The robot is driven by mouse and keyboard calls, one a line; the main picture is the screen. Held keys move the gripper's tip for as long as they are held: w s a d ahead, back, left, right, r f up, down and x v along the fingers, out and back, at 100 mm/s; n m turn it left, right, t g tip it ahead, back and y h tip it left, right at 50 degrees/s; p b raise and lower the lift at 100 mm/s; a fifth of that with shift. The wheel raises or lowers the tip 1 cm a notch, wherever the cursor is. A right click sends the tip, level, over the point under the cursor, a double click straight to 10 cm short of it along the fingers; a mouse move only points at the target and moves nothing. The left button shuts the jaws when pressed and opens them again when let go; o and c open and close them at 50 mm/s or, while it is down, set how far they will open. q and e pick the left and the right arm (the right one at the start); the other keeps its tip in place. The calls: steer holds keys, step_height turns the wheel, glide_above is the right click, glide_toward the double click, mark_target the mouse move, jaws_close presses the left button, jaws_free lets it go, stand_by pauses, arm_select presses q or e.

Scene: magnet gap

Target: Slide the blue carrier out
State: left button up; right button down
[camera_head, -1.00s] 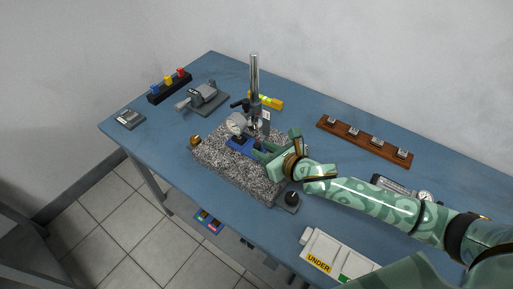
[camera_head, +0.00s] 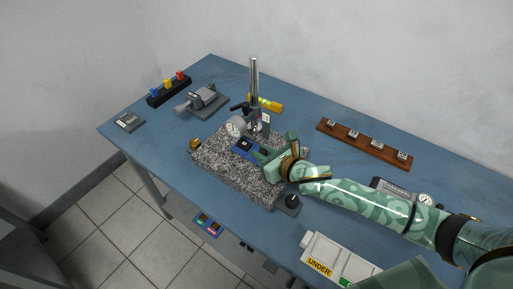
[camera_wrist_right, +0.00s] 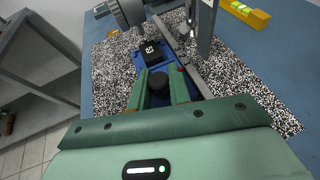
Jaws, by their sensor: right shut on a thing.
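The blue carrier (camera_head: 238,153) lies on the speckled granite plate (camera_head: 217,164), beside the dial gauge (camera_head: 236,126) on its stand. A dark block (camera_head: 246,146) with a white mark sits on the carrier. In the right wrist view the carrier (camera_wrist_right: 139,66) shows with the same block (camera_wrist_right: 149,52) on it. My right gripper (camera_head: 259,157) is at the carrier's near right end. In the wrist view its green fingers (camera_wrist_right: 159,84) are shut on the carrier's black round knob (camera_wrist_right: 158,90). My left gripper is not in view.
The steel post (camera_head: 254,80) rises behind the carrier. A yellow level (camera_head: 265,103) lies behind the post. A wooden rack of small blocks (camera_head: 365,143) is at right, and a white box marked UNDER (camera_head: 338,257) at the front.

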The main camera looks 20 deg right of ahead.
steer(key=s+d, duration=0.1)
steer(key=s, duration=0.1)
steer(key=s+d+p, duration=0.1)
steer(key=d, duration=0.1)
steer(key=s+d, duration=0.1)
steer(key=s, duration=0.1)
steer(key=shift+s+d+p, duration=0.25)
steer(key=shift+s+p, duration=0.1)
steer(key=shift+f, duration=0.1)
steer(key=c, duration=1.6)
jaws_free()
steer(key=shift+s+d, duration=0.15)
steer(key=p+v, duration=0.1)
steer(key=v, duration=1.5)
steer(key=shift+s+r+p, duration=0.1)
steer(key=shift+r+p, duration=0.15)
steer(key=shift+p, duration=0.1)
